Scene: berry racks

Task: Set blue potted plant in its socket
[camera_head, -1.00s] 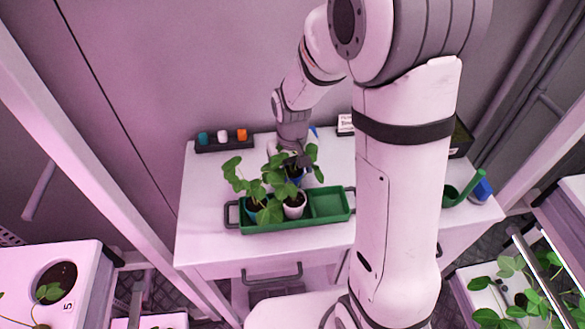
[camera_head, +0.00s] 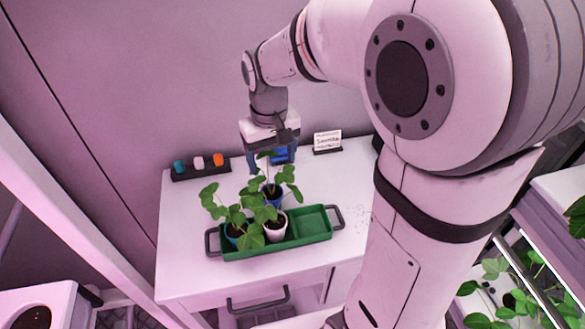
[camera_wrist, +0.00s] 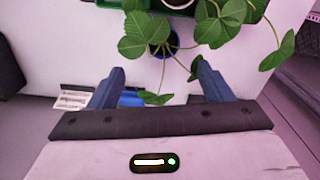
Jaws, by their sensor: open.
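The blue potted plant (camera_head: 274,196) stands upright on the white table, just behind the green tray (camera_head: 318,240). Its leaves hang over the pots in front. In the wrist view, its blue pot (camera_wrist: 157,50) shows partly under leaves, beyond my fingertips. My gripper (camera_head: 275,162) is open and empty, above and behind the plant, apart from the pot. Its two blue fingers (camera_wrist: 157,70) are spread in the wrist view. The tray holds a plant in a blue-teal pot (camera_head: 234,231) at left and one in a white pot (camera_head: 276,232) in the middle. Its right compartment is bare.
A dark rack (camera_head: 201,168) with teal, white and orange pieces stands at the table's back left. A white label card (camera_head: 327,141) stands at the back. A blue item (camera_wrist: 131,99) shows low in the wrist view. The table left of the tray is clear.

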